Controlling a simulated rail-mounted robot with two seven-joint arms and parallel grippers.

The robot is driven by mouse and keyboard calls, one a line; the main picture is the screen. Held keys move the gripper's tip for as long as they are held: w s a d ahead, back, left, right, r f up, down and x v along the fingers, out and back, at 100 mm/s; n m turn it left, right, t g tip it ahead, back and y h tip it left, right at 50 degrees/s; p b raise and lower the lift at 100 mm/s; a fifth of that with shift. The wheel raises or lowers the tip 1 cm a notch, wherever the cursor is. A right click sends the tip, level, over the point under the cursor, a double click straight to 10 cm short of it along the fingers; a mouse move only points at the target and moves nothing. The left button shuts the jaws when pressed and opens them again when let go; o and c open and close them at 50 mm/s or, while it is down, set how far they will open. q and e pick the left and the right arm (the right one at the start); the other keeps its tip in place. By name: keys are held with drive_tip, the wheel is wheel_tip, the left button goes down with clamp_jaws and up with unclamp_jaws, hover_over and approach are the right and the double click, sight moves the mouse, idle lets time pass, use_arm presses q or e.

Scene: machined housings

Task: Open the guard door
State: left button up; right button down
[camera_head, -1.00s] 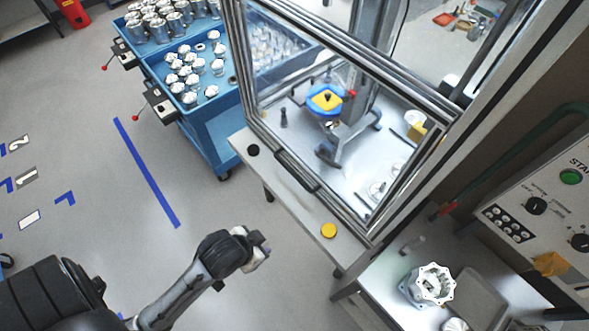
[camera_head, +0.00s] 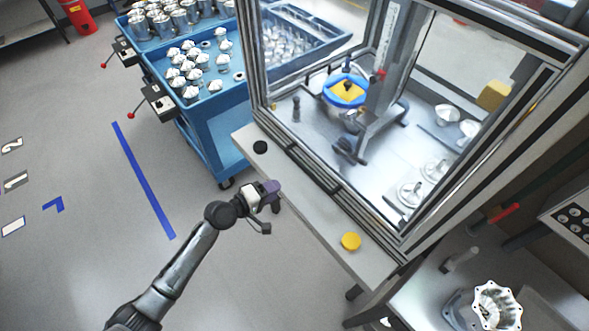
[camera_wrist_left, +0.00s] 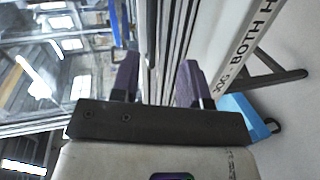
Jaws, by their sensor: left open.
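The guard door (camera_head: 252,58) is a clear panel in a metal frame on the front of the machine enclosure, and it looks closed. A dark bar, likely its handle (camera_head: 313,170), runs along the lower front frame. My left gripper (camera_head: 272,191) is just left of the front ledge, apart from the door in the head view. In the left wrist view its two purple fingers (camera_wrist_left: 157,82) are spread, with metal frame rails showing between and beyond them. Nothing is held. My right gripper is not in view.
The white ledge (camera_head: 300,205) before the door carries a black button (camera_head: 260,147) and a yellow button (camera_head: 351,241). A blue cart (camera_head: 215,125) with metal parts stands left of the enclosure. A side table with a housing (camera_head: 495,303) is lower right. Floor at left is clear.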

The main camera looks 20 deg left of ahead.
sight(305, 169)
use_arm(q)
drive_tip(key=shift+n+t+y, duration=0.3)
drive_tip(key=shift+n+t, duration=0.1)
drive_tip(key=shift+n, duration=0.5)
drive_tip(key=x, duration=0.4)
drive_tip(key=b+x, duration=0.1)
drive_tip(key=x, duration=0.4)
drive_tip(key=b+x, duration=0.1)
drive_tip(key=x, duration=0.3)
drive_tip(key=shift+w+r, duration=0.25)
drive_tip(key=shift+w, duration=0.3)
drive_tip(key=shift+c, duration=0.2)
clamp_jaws()
